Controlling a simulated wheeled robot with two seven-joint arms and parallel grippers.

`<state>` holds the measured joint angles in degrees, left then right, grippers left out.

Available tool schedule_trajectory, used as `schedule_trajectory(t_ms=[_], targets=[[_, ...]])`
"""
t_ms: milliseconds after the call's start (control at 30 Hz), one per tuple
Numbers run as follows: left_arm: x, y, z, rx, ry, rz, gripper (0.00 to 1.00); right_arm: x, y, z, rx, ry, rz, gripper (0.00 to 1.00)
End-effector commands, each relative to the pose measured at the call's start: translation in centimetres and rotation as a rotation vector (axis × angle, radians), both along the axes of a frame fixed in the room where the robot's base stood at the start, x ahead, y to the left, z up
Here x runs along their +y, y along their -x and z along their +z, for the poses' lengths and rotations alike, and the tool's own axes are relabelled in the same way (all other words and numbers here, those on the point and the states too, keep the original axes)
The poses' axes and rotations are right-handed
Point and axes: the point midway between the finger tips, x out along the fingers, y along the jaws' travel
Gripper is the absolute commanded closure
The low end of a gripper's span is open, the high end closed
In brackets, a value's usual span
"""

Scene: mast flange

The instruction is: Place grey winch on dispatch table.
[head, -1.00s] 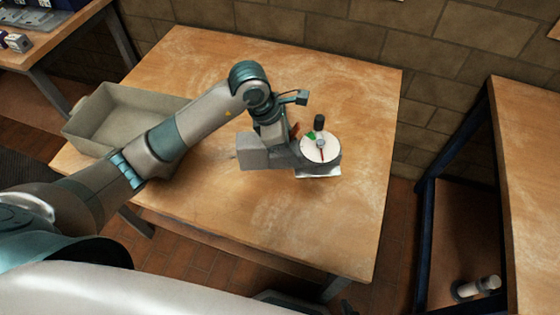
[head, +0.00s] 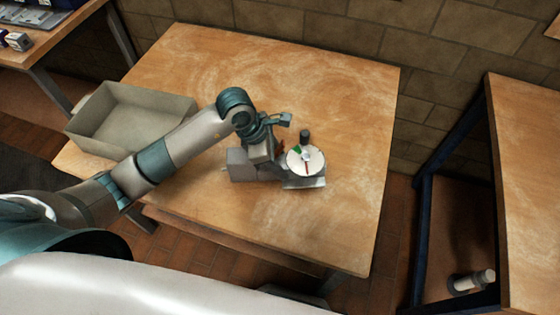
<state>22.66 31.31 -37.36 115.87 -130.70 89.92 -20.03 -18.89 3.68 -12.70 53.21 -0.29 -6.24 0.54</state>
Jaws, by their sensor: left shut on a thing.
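The grey winch (head: 240,163) has a blocky grey body at its left end. A round white dial (head: 305,160) with green and red marks and a dark knob shows at its right end. My left gripper (head: 272,153) is shut on the winch from above; the fingertips are partly hidden by the wrist and the winch. The winch is over the middle of the wooden table (head: 330,100); whether it touches the top I cannot tell. Which table is the dispatch table is not marked. My right gripper is not in view.
An empty grey tray (head: 183,104) sits at the table's left side, behind my left arm. Another wooden table (head: 530,150) with dark blue legs stands at right, with a white and dark cylinder (head: 470,281) low beneath it. A brick wall runs behind. The table's right part is clear.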

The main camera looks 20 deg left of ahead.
Motion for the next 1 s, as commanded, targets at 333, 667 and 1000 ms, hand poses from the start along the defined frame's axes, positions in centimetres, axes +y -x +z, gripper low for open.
schedule_trajectory(t_ms=[333,667,1000], targets=[[0.0,-0.1,-0.9,-0.002,0.0,0.0,0.91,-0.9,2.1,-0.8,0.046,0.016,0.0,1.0],[0.0,-0.1,-1.1,-0.003,0.0,0.0,0.91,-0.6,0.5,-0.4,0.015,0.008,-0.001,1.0],[0.0,0.0,-1.1,-0.001,-0.002,0.001,0.39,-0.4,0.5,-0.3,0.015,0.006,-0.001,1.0]])
